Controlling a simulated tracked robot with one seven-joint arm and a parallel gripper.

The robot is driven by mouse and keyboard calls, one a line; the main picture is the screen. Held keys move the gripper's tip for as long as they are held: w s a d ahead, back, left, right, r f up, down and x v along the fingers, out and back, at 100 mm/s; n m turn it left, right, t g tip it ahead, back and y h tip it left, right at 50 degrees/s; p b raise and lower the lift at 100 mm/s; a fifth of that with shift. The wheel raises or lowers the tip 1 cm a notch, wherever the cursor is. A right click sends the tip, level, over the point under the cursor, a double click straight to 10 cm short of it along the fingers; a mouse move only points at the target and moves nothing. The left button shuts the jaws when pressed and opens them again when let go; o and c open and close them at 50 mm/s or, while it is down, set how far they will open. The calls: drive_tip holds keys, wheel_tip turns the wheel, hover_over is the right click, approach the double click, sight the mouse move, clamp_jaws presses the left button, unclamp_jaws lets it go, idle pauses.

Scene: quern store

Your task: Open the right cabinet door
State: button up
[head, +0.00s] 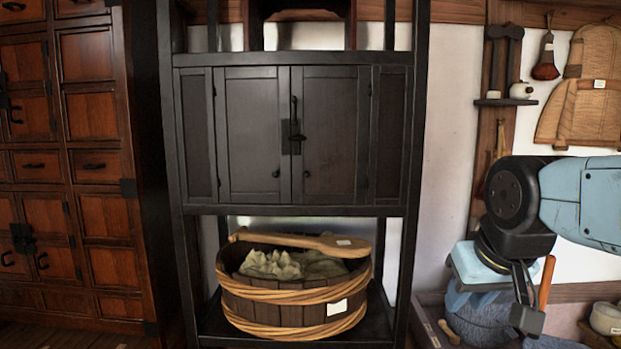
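The dark cabinet (188,135) stands in the middle of the head view in a tall black frame. Its right door (335,135) is closed flush beside the left door (250,135), which is also closed. A black metal latch plate with a vertical handle (294,125) sits where the two doors meet. My gripper (527,315) hangs low at the right, well apart from the cabinet, pointing down. It is seen edge-on, so I cannot tell its finger opening. I see nothing clearly held.
A wooden tub (290,297) with cloth and a paddle (300,243) across it stands on the shelf below. A brown chest (90,160) stands at the left.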

drive_tip(key=n+t+y, duration=0.9)
drive_tip(key=n+t, duration=0.1)
drive_tip(key=n, duration=0.1)
approach(307, 177)
drive_tip(key=shift+m, duration=0.3)
drive_tip(key=x, duration=0.8)
drive_tip(key=shift+w+a, duration=0.1)
drive_tip(key=shift+w, duration=0.2)
drive_tip(key=shift+r, duration=0.1)
clamp_jaws()
